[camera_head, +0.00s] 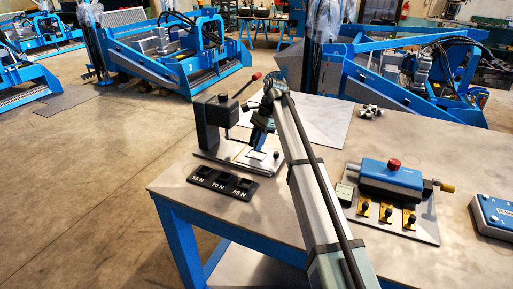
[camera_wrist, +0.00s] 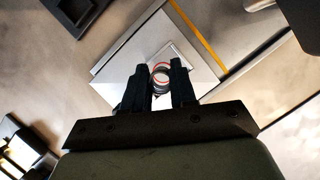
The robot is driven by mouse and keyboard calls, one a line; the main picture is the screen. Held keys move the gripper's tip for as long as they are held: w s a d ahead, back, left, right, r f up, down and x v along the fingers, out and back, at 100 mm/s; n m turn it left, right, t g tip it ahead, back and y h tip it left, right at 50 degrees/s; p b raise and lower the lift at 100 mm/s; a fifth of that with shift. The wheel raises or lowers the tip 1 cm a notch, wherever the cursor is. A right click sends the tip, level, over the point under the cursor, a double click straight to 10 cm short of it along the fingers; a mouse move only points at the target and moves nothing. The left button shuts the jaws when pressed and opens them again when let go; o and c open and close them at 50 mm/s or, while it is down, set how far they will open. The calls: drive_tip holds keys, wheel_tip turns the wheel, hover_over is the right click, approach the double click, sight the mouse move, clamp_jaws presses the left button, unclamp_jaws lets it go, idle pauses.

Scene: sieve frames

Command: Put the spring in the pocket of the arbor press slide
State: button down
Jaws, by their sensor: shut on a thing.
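The spring (camera_wrist: 161,77) shows end-on in the wrist view as a dark coil with red on its rim. My gripper (camera_wrist: 159,72) is shut on it, with one black finger on each side. Past the spring lies the pale press slide (camera_wrist: 128,65), with a lighter square outline on it partly behind the fingers. I cannot make out the pocket opening clearly. In the head view the dark arbor press (camera_head: 212,122) stands at the table's left, and my gripper (camera_head: 262,137) hangs over its base plate. The spring is too small to tell there.
A black tray (camera_head: 222,184) marked 55 N, 70 N and 85 N lies in front of the press. A blue fixture (camera_head: 391,177) with a red knob stands to the right on a plate with yellow clamps. A blue box (camera_head: 493,214) sits at the far right.

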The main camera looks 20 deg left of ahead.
drive_tip(key=shift+f, duration=1.15)
drive_tip(key=shift+f, duration=0.15)
drive_tip(key=c, duration=0.9)
unclamp_jaws()
drive_tip(key=v, duration=1.2)
